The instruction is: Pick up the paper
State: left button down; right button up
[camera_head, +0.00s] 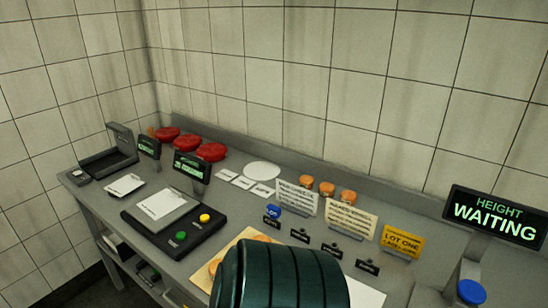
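Several white papers lie on the grey workbench (290,215). Small white cards (243,182) lie in a row in front of a white round sheet (261,170). A white sheet (365,293) at the lower middle is partly hidden behind a dark green ribbed shape at the bottom edge. Another small paper (124,184) lies at the left. I cannot tell which one the task means. Neither of my grippers can be made out.
Red wheels (188,142) and small orange wheels (327,188) stand at the back. A black box with green and yellow buttons (204,218) is at left centre. Cream signs (350,218), a yellow sign (402,241) and a HEIGHT WAITING display (495,215) stand to the right.

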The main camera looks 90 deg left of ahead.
aim_at(128, 184)
jog(key=k+j+u, duration=0.1)
jog(key=u, duration=1.45)
jog(key=j+u, duration=0.25)
jog(key=u, duration=0.15)
jog(key=j+u, duration=0.3)
jog(key=u, duration=0.15)
jog(key=j+u, duration=0.4)
jog(key=i+j+u, duration=0.15)
jog(key=j, duration=0.25)
jog(key=i+j+u, duration=0.1)
jog(key=j, duration=0.3)
jog(key=i+j+u, duration=0.15)
jog(key=j, duration=0.25)
jog(key=i+j+z, duration=0.25)
jog(key=j, duration=0.35)
jog(key=i+j+z, duration=0.25)
jog(key=j, duration=0.4)
jog(key=j+z, duration=0.25)
jog(key=j, duration=0.4)
jog(key=j+z, duration=0.25)
jog(key=j, duration=0.45)
